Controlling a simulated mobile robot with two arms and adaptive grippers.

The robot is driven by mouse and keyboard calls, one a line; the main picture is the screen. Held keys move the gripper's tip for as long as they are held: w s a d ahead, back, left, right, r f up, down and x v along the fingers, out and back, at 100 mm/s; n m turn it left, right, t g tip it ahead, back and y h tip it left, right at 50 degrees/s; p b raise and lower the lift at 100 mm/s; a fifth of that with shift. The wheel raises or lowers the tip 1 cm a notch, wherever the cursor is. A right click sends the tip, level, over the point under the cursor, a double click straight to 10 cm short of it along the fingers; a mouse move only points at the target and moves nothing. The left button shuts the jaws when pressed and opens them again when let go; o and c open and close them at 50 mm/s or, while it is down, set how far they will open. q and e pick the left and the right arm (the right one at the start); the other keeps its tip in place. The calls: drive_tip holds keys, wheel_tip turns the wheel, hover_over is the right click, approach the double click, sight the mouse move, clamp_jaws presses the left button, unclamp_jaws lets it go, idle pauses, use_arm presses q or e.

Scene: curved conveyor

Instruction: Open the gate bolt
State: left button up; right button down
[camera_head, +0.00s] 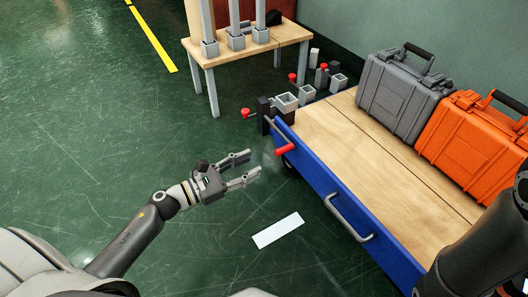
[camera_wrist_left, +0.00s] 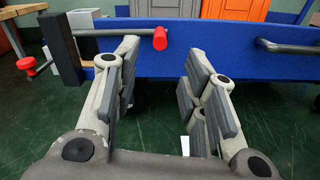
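The gate is a blue panel (camera_head: 335,204) along the near edge of a wooden cart bed. The bolt is a grey rod with a red knob (camera_head: 284,150) at the gate's left end, beside a dark post (camera_head: 263,115). In the left wrist view the red knob (camera_wrist_left: 160,39) shows at the rod's right end, just beyond the fingertips. My left gripper (camera_head: 250,166) is open and empty, to the left of the knob and apart from it. Its two spread fingers also show in the left wrist view (camera_wrist_left: 162,58). My right gripper is out of view; only a dark arm part shows at lower right.
A grey handle (camera_head: 348,217) is on the gate. A grey case (camera_head: 402,94) and an orange case (camera_head: 472,139) stand on the cart. A wooden table (camera_head: 230,45) is behind. Another red knob (camera_head: 245,113) juts out left of the post.

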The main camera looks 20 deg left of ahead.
sight(280, 151)
use_arm(q)
drive_tip(key=b+x, duration=0.3)
drive_tip(key=x, duration=0.8)
drive_tip(key=shift+f, duration=0.1)
drive_tip(key=shift+c, duration=0.4)
drive_tip(key=shift+s, duration=0.1)
clamp_jaws()
